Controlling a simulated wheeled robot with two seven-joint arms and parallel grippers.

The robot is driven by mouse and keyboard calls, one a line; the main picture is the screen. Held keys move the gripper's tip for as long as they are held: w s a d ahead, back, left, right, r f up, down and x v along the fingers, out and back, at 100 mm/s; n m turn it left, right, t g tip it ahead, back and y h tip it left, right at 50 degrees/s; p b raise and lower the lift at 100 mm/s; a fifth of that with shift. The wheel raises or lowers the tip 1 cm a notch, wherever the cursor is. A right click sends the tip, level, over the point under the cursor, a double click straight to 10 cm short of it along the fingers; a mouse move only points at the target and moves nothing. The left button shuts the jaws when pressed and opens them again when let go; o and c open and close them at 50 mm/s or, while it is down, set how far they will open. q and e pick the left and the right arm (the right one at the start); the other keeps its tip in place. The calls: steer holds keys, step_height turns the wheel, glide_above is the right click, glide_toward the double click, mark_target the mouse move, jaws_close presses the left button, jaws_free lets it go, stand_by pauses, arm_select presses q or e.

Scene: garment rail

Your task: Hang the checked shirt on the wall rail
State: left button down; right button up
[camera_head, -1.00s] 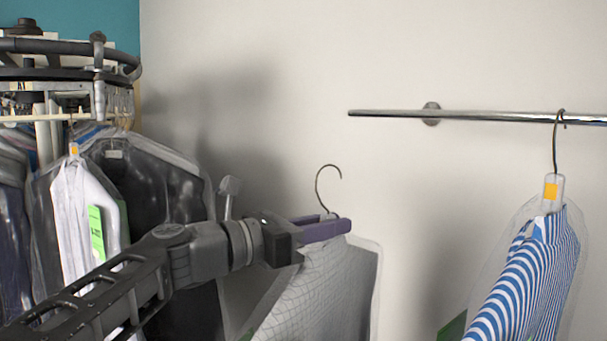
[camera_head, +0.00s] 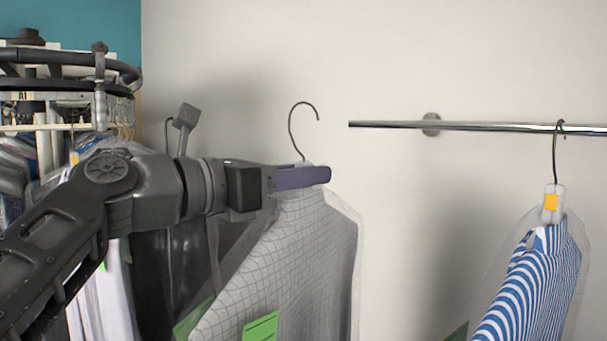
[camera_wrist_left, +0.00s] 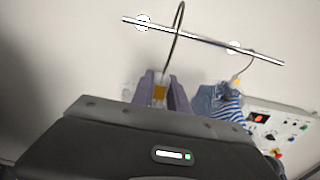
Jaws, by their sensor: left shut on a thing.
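The checked shirt (camera_head: 300,265), pale grey in a clear cover with a green tag, hangs upright from my left gripper (camera_head: 303,177). The gripper's purple fingers are shut on the neck of its hanger, just below the hook. The hook (camera_head: 292,130) stands free in the air, left of the wall rail's free end and reaching slightly above rail height. The wall rail (camera_head: 480,127) is a chrome bar. In the left wrist view the hook (camera_wrist_left: 176,40) crosses in front of the rail (camera_wrist_left: 205,42). My right gripper is not in view.
A blue striped shirt (camera_head: 530,290) in a clear cover hangs on the rail at the right. The rail between its free end and that hook is empty. A round rack (camera_head: 60,62) with covered garments stands at the left. A control panel (camera_wrist_left: 275,130) shows in the wrist view.

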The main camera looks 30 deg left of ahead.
arm_select(q)
steer(key=shift+x, duration=2.8)
steer(key=shift+p+x, duration=0.7)
steer(key=shift+x, duration=1.95)
steer(key=shift+r, duration=0.1)
steer(key=shift+w+r, duration=0.1)
steer(key=shift+w, duration=0.05)
steer(key=w+p, duration=0.1)
steer(key=w+d+p, duration=0.1)
steer(key=w+r+p, duration=0.1)
steer(key=shift+w+d, duration=0.1)
steer(key=shift+d, duration=0.1)
steer(key=shift+w, duration=0.15)
steer(key=shift+x, duration=2.35)
